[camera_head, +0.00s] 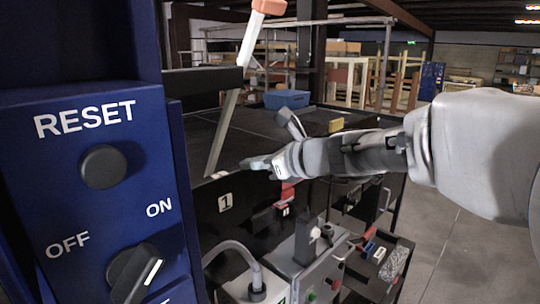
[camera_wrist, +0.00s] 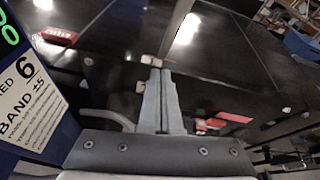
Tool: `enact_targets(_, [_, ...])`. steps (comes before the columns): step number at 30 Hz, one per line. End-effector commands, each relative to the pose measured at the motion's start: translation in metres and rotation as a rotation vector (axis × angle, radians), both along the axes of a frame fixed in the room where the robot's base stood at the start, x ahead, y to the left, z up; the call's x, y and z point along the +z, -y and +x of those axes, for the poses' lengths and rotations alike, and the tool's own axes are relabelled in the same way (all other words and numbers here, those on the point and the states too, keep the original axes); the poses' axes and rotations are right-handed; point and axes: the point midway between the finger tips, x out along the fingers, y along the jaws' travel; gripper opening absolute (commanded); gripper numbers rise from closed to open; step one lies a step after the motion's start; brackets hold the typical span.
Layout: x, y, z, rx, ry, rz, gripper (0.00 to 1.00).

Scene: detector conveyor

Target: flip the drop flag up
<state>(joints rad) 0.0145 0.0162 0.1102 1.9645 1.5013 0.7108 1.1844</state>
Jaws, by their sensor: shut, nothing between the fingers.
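My gripper (camera_head: 246,164) is shut and empty, reaching left over the near edge of the black conveyor, above the white plate marked 1 (camera_head: 225,202). In the wrist view its fingers (camera_wrist: 158,64) lie together and point away over the dark surface. A red piece (camera_head: 287,192), which may be the drop flag, shows below and right of the fingertips at the conveyor's side. Red parts also show right of the fingers in the wrist view (camera_wrist: 235,117). I cannot tell which part is the flag's hinge. The fingers look apart from the red parts.
A slanted pale bar with an orange end (camera_head: 241,82) rises behind the fingertips. A blue panel with a RESET knob (camera_head: 103,167) and an ON/OFF switch fills the left. A grey control box (camera_head: 302,255) stands below. A blue bin (camera_head: 286,99) and a yellow block (camera_head: 336,126) are farther back.

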Motion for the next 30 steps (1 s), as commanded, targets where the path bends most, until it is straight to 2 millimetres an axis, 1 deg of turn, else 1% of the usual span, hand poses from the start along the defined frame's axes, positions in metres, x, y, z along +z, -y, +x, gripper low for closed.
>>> enact_targets(1, [0.002,-0.002,0.009,-0.025,-0.031,0.053,0.00])
enact_targets(6, [0.005,-0.005,0.023,-0.068,-0.079,0.139,0.00])
enact_targets(11, [0.000,-0.016,0.033,-0.069,-0.083,0.141,0.00])
enact_targets(21, [-0.017,-0.057,0.069,-0.068,-0.081,0.140,0.00])
enact_targets(25, [-0.021,-0.067,0.079,-0.069,-0.080,0.138,0.00])
enact_targets(30, [-0.023,-0.074,0.084,-0.069,-0.079,0.139,0.00])
